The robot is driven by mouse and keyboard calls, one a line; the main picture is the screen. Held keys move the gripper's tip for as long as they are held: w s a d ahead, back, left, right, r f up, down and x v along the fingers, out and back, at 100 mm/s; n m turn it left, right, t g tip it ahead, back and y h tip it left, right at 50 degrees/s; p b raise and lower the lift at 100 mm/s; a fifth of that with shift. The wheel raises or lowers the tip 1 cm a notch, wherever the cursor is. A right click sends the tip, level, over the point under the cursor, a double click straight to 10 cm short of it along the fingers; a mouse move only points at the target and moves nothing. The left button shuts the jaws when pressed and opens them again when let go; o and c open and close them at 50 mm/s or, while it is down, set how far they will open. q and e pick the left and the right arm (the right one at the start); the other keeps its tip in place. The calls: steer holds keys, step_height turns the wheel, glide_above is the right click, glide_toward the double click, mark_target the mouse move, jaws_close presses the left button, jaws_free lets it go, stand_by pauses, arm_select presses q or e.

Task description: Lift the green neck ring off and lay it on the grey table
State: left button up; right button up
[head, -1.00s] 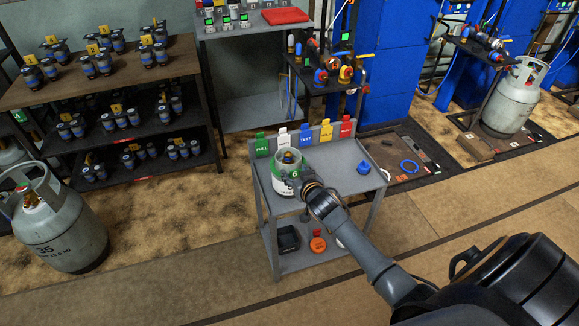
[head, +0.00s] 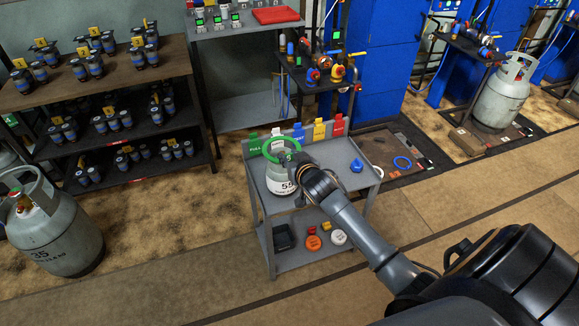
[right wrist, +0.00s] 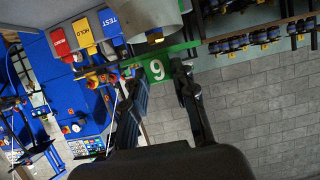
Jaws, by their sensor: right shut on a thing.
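The green neck ring (head: 268,155) is held at the top of a small grey-white cylinder (head: 280,183) marked 55, which stands upright on the grey table (head: 340,182). The ring appears raised above the cylinder's top; part of its near side is hidden by my gripper. My right gripper (head: 296,163) is shut on the ring's near right side. In the right wrist view the ring's green tab with a 9 (right wrist: 157,70) shows at the fingertips, apart from the cylinder body (right wrist: 148,18). My left gripper is in no view.
A blue cap-like part (head: 357,166) lies on the table's right side, with bare surface around it. Coloured tags, including a yellow one (head: 319,130), stand along the table's back edge. The lower shelf holds a black tray (head: 284,237) and several round parts.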

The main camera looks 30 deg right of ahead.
step_height(320, 180, up, 11)
steer(key=p, duration=0.8)
steer(key=shift+r+p, duration=0.15)
steer(key=shift+p, duration=0.2)
stand_by(0.4)
